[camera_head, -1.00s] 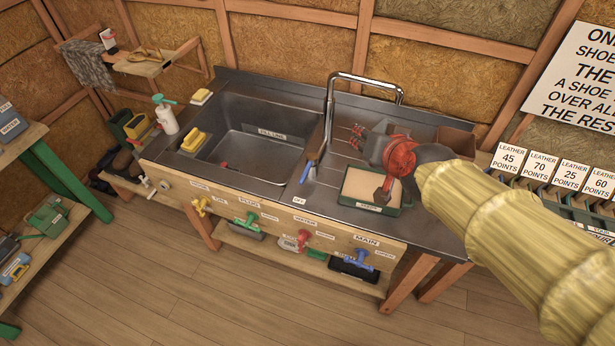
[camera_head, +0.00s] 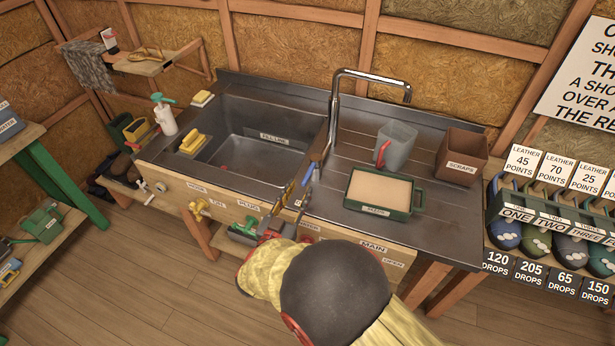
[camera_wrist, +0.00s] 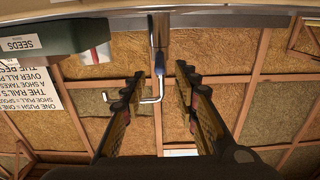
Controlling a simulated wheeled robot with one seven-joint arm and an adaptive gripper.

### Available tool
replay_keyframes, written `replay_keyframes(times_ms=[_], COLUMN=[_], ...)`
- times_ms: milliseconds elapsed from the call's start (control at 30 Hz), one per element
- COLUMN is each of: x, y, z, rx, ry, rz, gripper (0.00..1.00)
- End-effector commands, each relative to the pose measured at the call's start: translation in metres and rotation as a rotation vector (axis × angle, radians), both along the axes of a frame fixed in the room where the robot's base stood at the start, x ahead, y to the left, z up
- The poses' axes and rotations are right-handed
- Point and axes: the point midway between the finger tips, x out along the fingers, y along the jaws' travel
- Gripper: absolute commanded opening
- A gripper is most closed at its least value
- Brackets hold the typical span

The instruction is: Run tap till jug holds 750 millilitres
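Pipe and lever also show in the wrist view (camera_wrist: 159,62). The grey see-through jug (camera_head: 397,146) with a red handle stands upright on the ribbed drainer, right of the tap. Its water level cannot be made out.
The sink basin (camera_head: 245,130) is left of the tap. A green tray (camera_head: 411,202), labelled SEEDS in the wrist view, sits before the jug; a brown scraps box (camera_head: 462,156) is to the right.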

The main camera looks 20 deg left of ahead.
Motion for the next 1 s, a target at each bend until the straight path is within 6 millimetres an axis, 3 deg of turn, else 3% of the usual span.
replay_keyframes(times_ms=[500,867,1000], x=[0.068,0.074,0.074], y=[-0.006,-0.006,-0.006], z=[-0.001,0.001,0.001], rx=[0.003,0.001,0.002], ry=[0.001,0.001,0.001], rz=[-0.001,0.002,0.002], gripper=[0.30,0.30,0.23])
